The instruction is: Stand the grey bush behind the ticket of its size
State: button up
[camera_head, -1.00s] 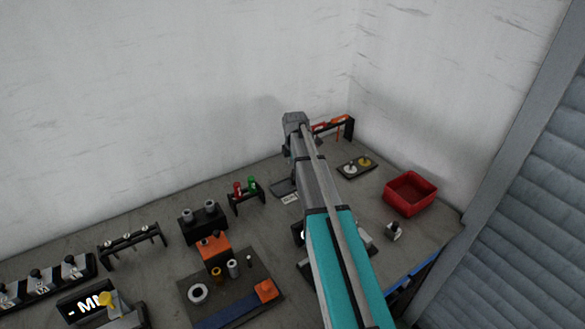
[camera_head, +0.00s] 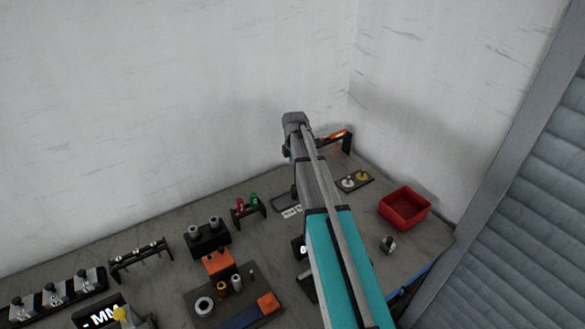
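Light grey cylinders show on the dark mat: one (camera_head: 237,283) stands beside a brass-coloured one (camera_head: 222,289). Two more grey pieces (camera_head: 193,232) stand on a black block (camera_head: 210,242). I cannot tell which is the task's grey bush. Small white tickets (camera_head: 291,211) lie on the bench just left of my arm, partly covered by it; their print is too small to read. My gripper does not show: my arm reaches away over the bench and hides its own end.
A red bin (camera_head: 405,208) stands at the right. A dark plate (camera_head: 355,182) with a white and a yellow piece lies at the back. A small rack (camera_head: 250,208) holds red and green pieces. A display (camera_head: 98,312) reads "- MM". The bench between the bin and my arm is mostly clear.

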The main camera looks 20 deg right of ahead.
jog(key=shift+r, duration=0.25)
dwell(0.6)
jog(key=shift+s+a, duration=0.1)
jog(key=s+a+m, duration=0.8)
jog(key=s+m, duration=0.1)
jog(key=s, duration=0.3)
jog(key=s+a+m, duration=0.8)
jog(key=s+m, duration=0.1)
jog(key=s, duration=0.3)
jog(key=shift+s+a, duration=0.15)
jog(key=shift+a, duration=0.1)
